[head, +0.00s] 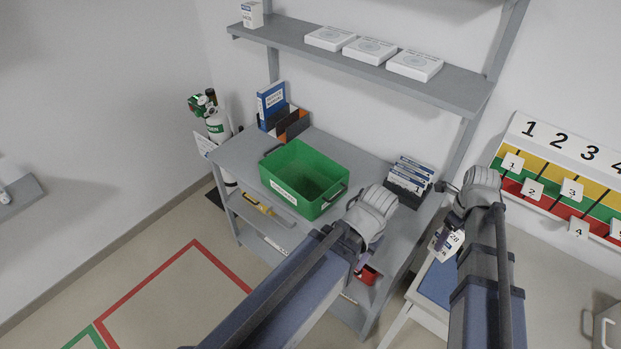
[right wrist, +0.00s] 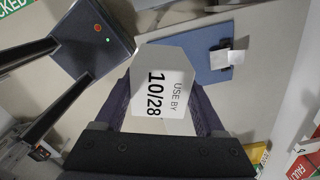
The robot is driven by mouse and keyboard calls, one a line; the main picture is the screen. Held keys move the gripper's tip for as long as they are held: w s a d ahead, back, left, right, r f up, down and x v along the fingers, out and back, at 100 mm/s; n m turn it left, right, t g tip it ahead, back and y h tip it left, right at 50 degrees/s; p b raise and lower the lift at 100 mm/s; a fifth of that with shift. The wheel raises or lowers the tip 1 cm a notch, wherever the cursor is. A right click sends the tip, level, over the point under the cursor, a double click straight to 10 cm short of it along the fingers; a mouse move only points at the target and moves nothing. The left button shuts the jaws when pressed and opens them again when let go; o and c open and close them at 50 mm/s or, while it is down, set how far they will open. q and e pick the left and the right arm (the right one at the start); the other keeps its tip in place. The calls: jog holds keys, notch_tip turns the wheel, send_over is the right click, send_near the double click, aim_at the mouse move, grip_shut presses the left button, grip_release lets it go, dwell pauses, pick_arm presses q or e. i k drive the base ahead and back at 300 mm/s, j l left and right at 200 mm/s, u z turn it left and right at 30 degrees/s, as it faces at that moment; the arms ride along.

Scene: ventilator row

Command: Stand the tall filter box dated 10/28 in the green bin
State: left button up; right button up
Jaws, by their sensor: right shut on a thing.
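The green bin (head: 331,204) stands open on the grey bench's top in the head view, and its visible inside looks empty. My right gripper (head: 447,236) is shut on the white filter box (right wrist: 164,80), whose face reads "USE BY 10/28" in the right wrist view. In the head view part of this box (head: 456,240) shows beside the right wrist, to the right of the bench and apart from the bin. My left arm reaches in front of the bench, its wrist near the bin's right front corner. Its fingers are mostly hidden, so their opening does not show.
A rack of cards or folders (head: 408,178) stands right of the bin. A blue and white box (head: 271,103) and dark dividers stand behind it at left. A shelf (head: 450,84) with flat white boxes hangs above. A blue-topped surface (head: 437,283) lies below the right gripper.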

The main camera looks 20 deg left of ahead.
aim_at(304, 188)
jog(key=i+j+u, duration=0.1)
jog(key=j, duration=0.3)
jog(key=i+j, duration=0.1)
jog(key=j, duration=0.25)
jog(key=i+j+u, duration=0.15)
jog(key=j, duration=0.2)
jog(key=i+j+u, duration=0.3)
jog(key=i+j, duration=0.2)
